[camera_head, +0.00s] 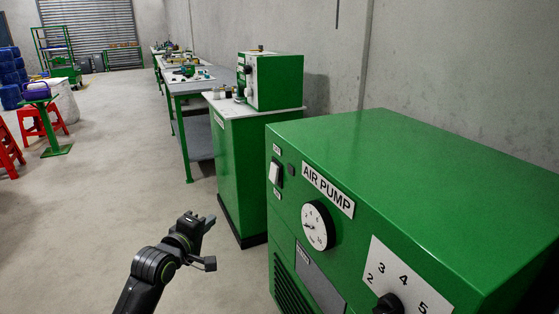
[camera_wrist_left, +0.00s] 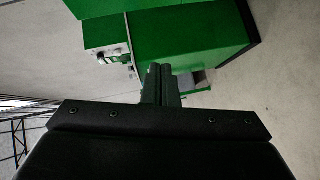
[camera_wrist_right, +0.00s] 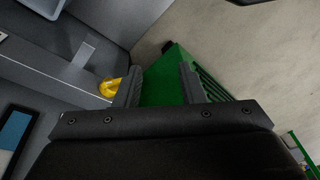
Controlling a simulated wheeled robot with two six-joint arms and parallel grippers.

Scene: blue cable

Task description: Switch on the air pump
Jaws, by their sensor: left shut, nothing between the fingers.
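The air pump (camera_head: 400,160) is a large green box at the right of the head view, labelled AIR PUMP. I cannot tell the switch's position. My left gripper (camera_head: 207,222) is left of the pump's front and lower than the switch, apart from it. In the left wrist view its fingers (camera_wrist_left: 160,80) are together and empty. My right gripper (camera_wrist_right: 160,82) shows only in its wrist view, fingers apart, nothing held.
The pump front also carries a round gauge (camera_head: 318,225) and a black knob (camera_head: 388,304) on a numbered plate. Behind stands a green cabinet (camera_head: 240,165) with a smaller green device (camera_head: 275,82) on top. Workbenches, red stools (camera_head: 42,122) and open floor lie beyond.

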